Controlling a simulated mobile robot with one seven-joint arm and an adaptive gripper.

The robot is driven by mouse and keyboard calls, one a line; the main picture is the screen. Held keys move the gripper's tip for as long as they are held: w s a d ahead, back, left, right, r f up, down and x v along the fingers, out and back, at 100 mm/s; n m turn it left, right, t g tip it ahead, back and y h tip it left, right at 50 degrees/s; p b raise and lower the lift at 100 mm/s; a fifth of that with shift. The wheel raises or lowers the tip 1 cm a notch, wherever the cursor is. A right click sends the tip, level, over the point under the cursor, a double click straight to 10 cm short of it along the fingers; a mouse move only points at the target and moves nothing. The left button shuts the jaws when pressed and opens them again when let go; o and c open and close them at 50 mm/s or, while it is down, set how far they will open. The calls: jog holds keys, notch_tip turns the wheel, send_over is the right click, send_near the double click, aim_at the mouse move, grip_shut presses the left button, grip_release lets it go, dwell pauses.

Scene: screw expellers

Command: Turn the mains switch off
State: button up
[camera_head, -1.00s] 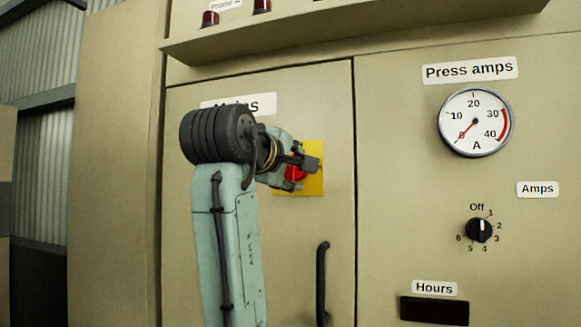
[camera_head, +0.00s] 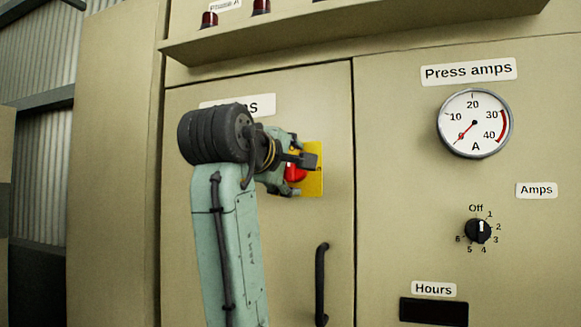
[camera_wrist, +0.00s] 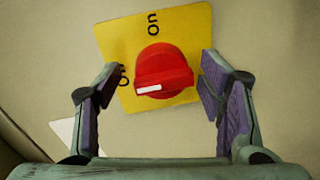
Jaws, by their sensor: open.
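The mains switch is a red rotary knob (camera_wrist: 164,68) on a yellow plate (camera_wrist: 186,25), on the cabinet door. The plate has "On" at its top and a partly hidden "Off" at its left in the wrist view. A white mark shows on the knob's lower left face there; which word it points to is hard to tell. My gripper (camera_wrist: 158,92) is open, with one finger on each side of the knob and visible gaps between. In the head view, my gripper (camera_head: 292,163) partly covers the knob (camera_head: 295,173) and plate (camera_head: 313,184).
A black door handle (camera_head: 321,285) stands below the switch. To the right are the Press amps dial (camera_head: 474,123), the Amps selector (camera_head: 478,231) and an Hours window (camera_head: 433,311). A ledge (camera_head: 350,30) juts out above the door.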

jog(key=shift+s, duration=0.1)
jog(key=f+v, duration=0.1)
jog(key=v, duration=1)
jog(key=shift+s+r, duration=0.4)
jog(key=shift+r, duration=0.1)
jog(key=shift+a, duration=0.15)
